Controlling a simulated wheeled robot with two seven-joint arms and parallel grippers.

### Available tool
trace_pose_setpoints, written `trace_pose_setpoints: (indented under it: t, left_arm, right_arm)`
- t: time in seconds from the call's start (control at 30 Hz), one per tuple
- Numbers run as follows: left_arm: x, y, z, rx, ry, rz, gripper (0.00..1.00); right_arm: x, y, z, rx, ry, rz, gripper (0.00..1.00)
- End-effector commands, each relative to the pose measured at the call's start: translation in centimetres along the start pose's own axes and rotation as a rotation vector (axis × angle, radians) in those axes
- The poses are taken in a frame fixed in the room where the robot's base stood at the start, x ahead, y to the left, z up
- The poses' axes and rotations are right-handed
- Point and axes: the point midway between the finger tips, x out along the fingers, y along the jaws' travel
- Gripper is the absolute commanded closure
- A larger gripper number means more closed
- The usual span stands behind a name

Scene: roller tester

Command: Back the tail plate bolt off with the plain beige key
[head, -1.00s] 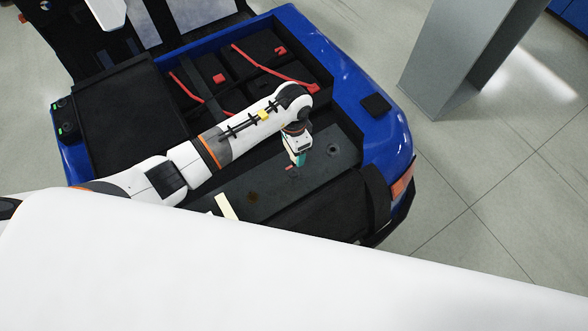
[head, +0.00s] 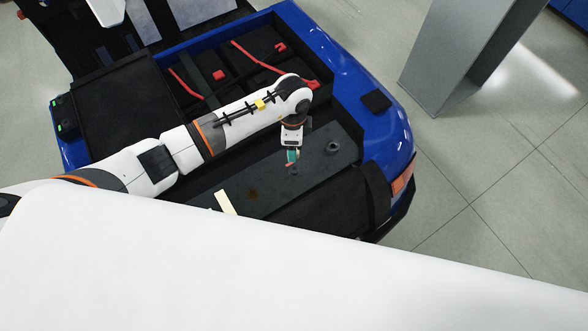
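The plain beige key (head: 226,203) is a pale flat strip lying at the near left edge of the dark tail plate (head: 255,187). Its lower end is cut off by a white surface in front. A small round dark fitting (head: 332,147) stands at the right end of the plate; I cannot tell whether it is the tail plate bolt. My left gripper (head: 292,163) points down over the plate, left of that fitting and away from the key. It shows green and red parts, and a small dark spot lies just below it. Its fingers are too small to read. My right gripper is out of view.
The plate sits in the blue vehicle's open rear (head: 385,150). Behind it are black boxes (head: 262,60) with red cables. A grey pillar (head: 455,55) stands on the right. A white surface fills the bottom and hides what is there.

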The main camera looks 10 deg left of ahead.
Motion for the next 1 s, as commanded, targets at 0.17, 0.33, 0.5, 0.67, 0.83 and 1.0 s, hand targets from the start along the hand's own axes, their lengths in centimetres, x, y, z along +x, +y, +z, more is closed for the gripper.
trace_pose_setpoints:
  t: [0.17,0.33,0.5,0.67,0.83,1.0]
  left_arm:
    - [0.1,0.1,0.0,0.056,0.0,0.003,0.84]
    - [0.2,0.2,0.0,0.334,0.001,0.003,0.84]
    - [0.1,0.2,0.1,0.51,0.0,0.002,0.84]
    - [-0.1,0.1,0.1,0.525,0.0,0.0,0.84]
    - [0.0,0.2,0.1,0.546,0.0,0.001,0.84]
    - [0.3,0.3,0.1,0.782,0.002,0.003,0.84]
  right_arm:
    - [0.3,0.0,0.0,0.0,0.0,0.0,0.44]
    - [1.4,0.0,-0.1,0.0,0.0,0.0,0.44]
    - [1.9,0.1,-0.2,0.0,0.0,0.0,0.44]
    - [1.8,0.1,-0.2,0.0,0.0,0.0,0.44]
    - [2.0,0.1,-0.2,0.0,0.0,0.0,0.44]
    - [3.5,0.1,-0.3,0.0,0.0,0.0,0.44]
